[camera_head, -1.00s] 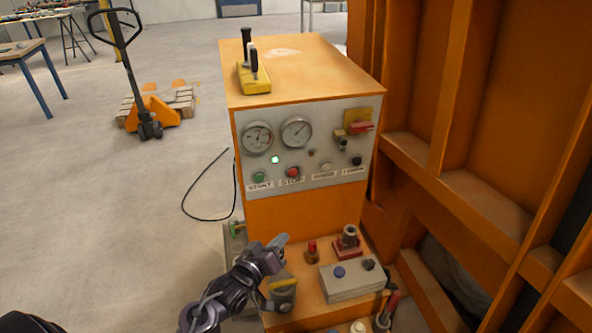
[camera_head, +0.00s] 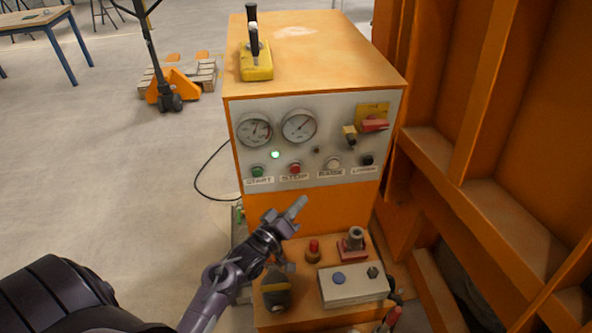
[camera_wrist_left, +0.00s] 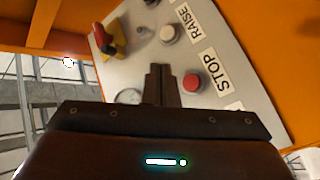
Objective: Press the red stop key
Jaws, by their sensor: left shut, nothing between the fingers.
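The red stop key (camera_head: 295,168) sits on the grey panel of the orange cabinet, above the STOP label. It also shows in the left wrist view (camera_wrist_left: 193,82), right of my fingertips. My left gripper (camera_head: 297,207) is shut and empty, with its fingertips pointing up toward the panel. In the head view the tips are below the stop key, and they look apart from it. In the left wrist view the shut fingers (camera_wrist_left: 160,72) lie beside the key. My right gripper does not show.
The green start key (camera_head: 257,171) is left of the stop key; the raise key (camera_head: 333,163) and lower key (camera_head: 367,159) are right. A red switch (camera_head: 374,125) and two gauges (camera_head: 299,126) sit above. A grey box (camera_head: 353,285) stands below. An orange frame (camera_head: 480,130) bounds the right.

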